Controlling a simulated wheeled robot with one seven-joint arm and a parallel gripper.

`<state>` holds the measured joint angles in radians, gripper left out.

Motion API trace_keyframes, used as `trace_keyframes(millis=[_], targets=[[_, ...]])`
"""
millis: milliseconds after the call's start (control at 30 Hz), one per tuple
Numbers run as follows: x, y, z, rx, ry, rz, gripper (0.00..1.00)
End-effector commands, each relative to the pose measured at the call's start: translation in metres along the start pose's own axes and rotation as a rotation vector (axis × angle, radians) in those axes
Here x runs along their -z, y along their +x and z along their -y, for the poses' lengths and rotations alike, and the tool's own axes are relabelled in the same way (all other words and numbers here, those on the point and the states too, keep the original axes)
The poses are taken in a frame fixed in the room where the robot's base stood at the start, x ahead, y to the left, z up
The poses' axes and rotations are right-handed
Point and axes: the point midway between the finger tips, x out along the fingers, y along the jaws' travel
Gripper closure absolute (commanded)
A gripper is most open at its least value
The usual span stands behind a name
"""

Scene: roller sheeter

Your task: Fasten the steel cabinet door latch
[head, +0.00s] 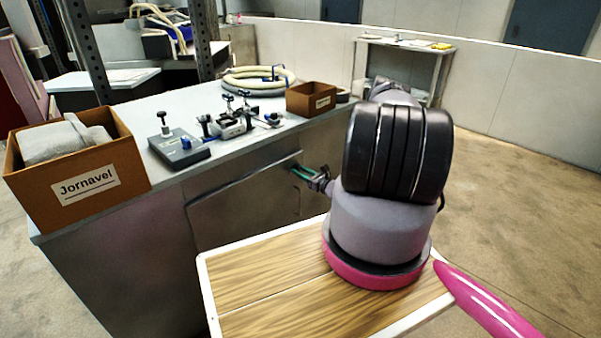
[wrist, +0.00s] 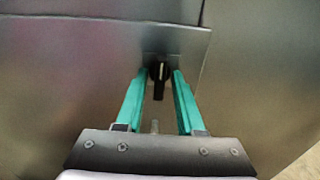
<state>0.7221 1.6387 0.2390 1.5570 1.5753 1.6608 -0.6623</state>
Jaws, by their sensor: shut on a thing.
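The steel cabinet door (head: 240,212) is a grey panel in the front of the workbench, left of my arm in the head view. In the head view, my gripper (head: 303,173) is at the upper right of the door, and the latch cannot be made out there.
On the bench top (head: 180,100) are a cardboard box labelled Jornavel (head: 85,185), a dark block with a knob (head: 180,148), clamps (head: 232,122), a coiled hose (head: 258,80) and a small brown box (head: 311,98). Open floor (head: 510,180) lies to the right.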

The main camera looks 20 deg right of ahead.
Motion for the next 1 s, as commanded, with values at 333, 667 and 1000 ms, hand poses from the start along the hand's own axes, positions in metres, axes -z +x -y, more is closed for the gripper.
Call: trace_keyframes(millis=[333, 667, 1000], targets=[[0.001, -0.001, 0.000, 0.001, -0.018, -0.002, 1.00], [0.001, 0.000, 0.000, 0.001, -0.017, -0.001, 0.54], [0.001, -0.016, 0.001, 0.003, -0.016, -0.002, 0.54]])
